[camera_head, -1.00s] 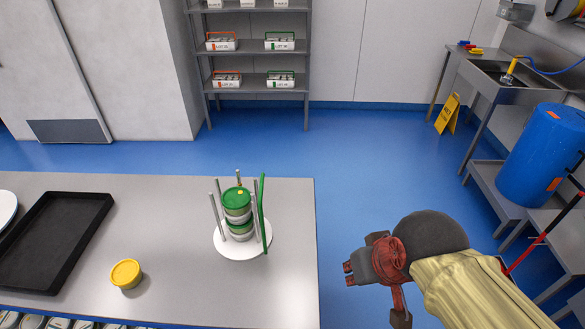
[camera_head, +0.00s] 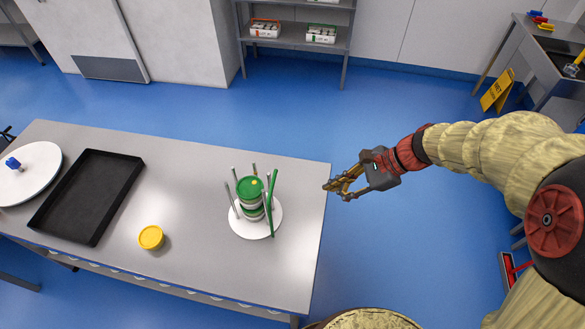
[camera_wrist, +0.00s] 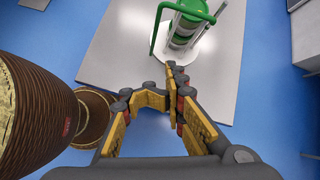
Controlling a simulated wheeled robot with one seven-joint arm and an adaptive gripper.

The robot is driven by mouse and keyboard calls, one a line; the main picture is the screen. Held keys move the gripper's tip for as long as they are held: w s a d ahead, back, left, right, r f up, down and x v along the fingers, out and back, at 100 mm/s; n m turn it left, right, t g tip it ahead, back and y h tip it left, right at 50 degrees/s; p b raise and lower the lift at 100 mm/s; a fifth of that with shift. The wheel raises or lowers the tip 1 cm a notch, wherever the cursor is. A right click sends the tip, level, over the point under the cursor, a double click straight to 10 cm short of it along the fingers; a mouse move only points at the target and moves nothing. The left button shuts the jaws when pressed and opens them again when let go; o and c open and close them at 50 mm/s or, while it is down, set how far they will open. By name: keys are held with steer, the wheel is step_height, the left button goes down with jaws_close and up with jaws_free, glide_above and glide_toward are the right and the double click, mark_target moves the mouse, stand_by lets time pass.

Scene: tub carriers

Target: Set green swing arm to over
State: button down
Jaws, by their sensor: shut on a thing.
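The tub carrier (camera_head: 243,230) has a round white base and grey posts, and stands near the table's right end. It holds stacked tubs with green lids (camera_head: 251,188). The green swing arm (camera_head: 272,205) stands upright along the right side of the stack, not across the lid in the head view. In the wrist view the swing arm (camera_wrist: 154,32) is at the top, bent at its upper end. My gripper (camera_head: 335,189) is right of the carrier, by the table's right edge, apart from the swing arm. Its fingers (camera_wrist: 165,92) are drawn together, with nothing seen between them.
A yellow-lidded tub (camera_head: 151,237) and a black tray (camera_head: 65,225) are on the table (camera_head: 190,180), left of the carrier. A white disc (camera_head: 40,185) with a blue piece is at far left. Blue floor (camera_head: 400,240) is open right of the table.

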steer(key=w+a+f+m+y, duration=0.1)
steer(key=w+a+f+m, duration=0.1)
steer(key=a, duration=0.4)
steer(key=w+a+f+m, duration=0.1)
steer(key=w+a+f, duration=0.1)
steer(key=a, duration=0.5)
steer(key=shift+w+f+m+t+y+p, duration=0.3)
steer(key=shift+w+f+m+y, duration=0.1)
steer(key=shift+f, duration=0.45)
